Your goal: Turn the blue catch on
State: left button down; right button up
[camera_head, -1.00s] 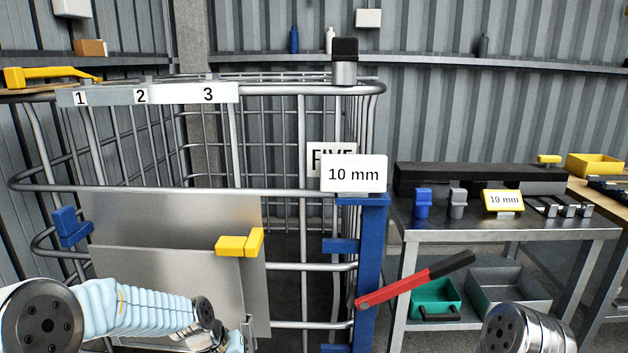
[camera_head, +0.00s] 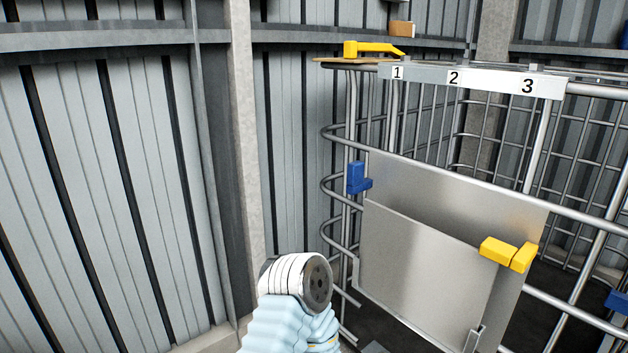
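The blue catch (camera_head: 358,178) is on the left edge of the sheet-metal panel at the cage's front left. It has an upright block and a short foot pointing right. A yellow catch (camera_head: 509,253) is at the panel's right edge, lying roughly level. My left arm rises from the bottom, below and left of the blue catch and apart from it in the picture. No fingers of my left gripper show. My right gripper is out of view.
The wire cage (camera_head: 480,180) fills the right side, with a plate numbered 1, 2, 3 (camera_head: 470,80) along its top rail. A yellow handle (camera_head: 373,48) lies at its top left corner. A corrugated wall (camera_head: 110,190) stands at left.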

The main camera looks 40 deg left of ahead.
aim_at(356, 182)
jog(key=u, duration=1)
